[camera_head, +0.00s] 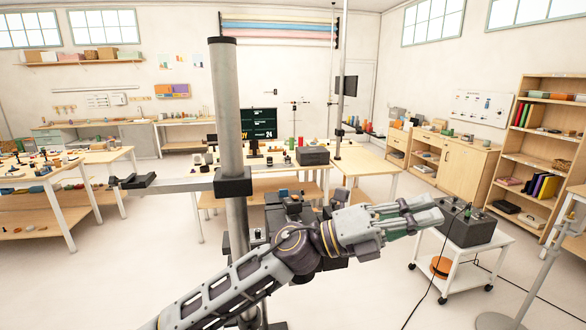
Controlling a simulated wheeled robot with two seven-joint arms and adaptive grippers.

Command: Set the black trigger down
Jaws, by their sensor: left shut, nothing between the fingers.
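My left gripper (424,211) reaches in from the lower left and points right. Its grey fingers are shut with nothing visible between them. The fingertips overlap the left side of a dark box (476,234) in the picture; I cannot tell whether they touch it. I cannot pick out the black trigger with certainty. Small dark items sit on top of the box, too small to identify. My right gripper is not in view.
The box stands on a white wheeled cart (455,283), with a black cable (421,296) hanging down to the floor. A tall grey pole (228,120) stands near, with a side bar (185,186). Tables stand behind; a wooden shelf (520,150) is at right.

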